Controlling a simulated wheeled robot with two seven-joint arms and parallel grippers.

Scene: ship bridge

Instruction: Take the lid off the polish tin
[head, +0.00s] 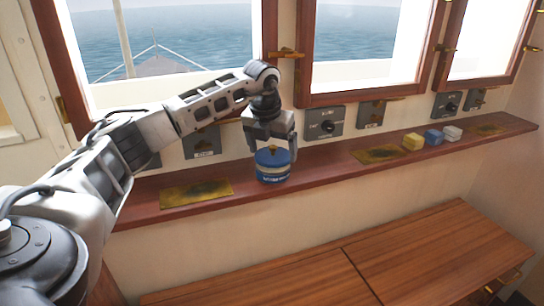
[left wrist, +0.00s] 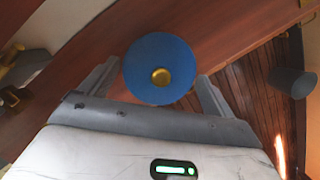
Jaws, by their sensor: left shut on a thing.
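The polish tin (head: 273,178) stands upright on the wooden ledge below the windows, blue with a pale band around it. Its blue round lid (head: 265,157) has a small brass knob and sits at the top of the tin; I cannot tell whether there is a gap under it. My left gripper (head: 273,150) points down over the tin, shut on the lid. In the left wrist view the lid (left wrist: 148,52) lies between the two fingers and hides the tin below. My right gripper is not in view.
Brass plates (head: 196,194) (head: 377,154) lie on the ledge (head: 320,172) either side of the tin. Yellow (head: 413,141), blue (head: 433,137) and white (head: 452,132) blocks sit farther right. Grey switch boxes (head: 324,125) line the wall behind. A wooden bench top (head: 420,250) is below.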

